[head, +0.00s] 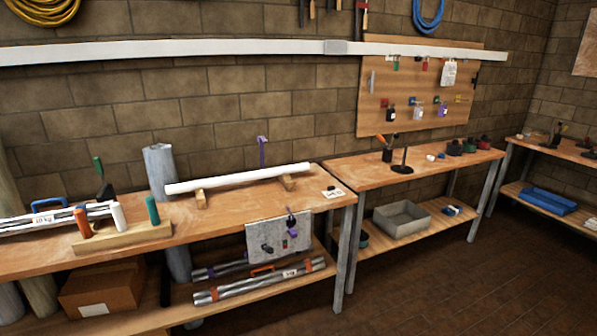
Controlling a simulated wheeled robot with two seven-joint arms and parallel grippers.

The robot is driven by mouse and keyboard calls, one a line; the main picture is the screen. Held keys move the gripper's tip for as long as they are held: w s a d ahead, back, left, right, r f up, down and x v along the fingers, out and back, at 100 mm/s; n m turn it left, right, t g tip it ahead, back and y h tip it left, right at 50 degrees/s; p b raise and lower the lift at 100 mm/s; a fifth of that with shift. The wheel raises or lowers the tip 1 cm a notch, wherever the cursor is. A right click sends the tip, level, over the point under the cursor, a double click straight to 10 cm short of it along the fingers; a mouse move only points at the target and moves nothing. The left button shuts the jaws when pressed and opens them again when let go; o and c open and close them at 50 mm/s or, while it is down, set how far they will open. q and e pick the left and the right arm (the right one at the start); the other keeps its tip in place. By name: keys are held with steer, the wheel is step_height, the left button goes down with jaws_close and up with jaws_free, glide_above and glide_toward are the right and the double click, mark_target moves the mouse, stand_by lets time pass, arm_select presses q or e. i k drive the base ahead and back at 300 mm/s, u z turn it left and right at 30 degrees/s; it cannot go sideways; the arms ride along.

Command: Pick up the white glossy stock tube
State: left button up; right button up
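A long white glossy tube (240,178) lies across two small wooden blocks, one block (201,198) near its left end and the other block (288,183) near its right end. The blocks stand on the near wooden workbench (235,212), and the tube is raised a little above the bench top. The tube is fully in view, with nothing in front of it. Neither of my grippers shows in the head view.
A wooden rack (122,237) with coloured handles and a bundle of tubes (45,218) stand left on the bench. A grey cylinder (160,170) stands behind the tube. A grey cloth (279,236) hangs at the front edge. Open floor (430,285) lies at right.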

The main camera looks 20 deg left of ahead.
mark_target(211, 182)
steer(key=z, duration=0.55)
steer(key=i, duration=2.45)
steer(key=u, duration=0.9)
steer(key=i, duration=0.75)
steer(key=u, duration=0.9)
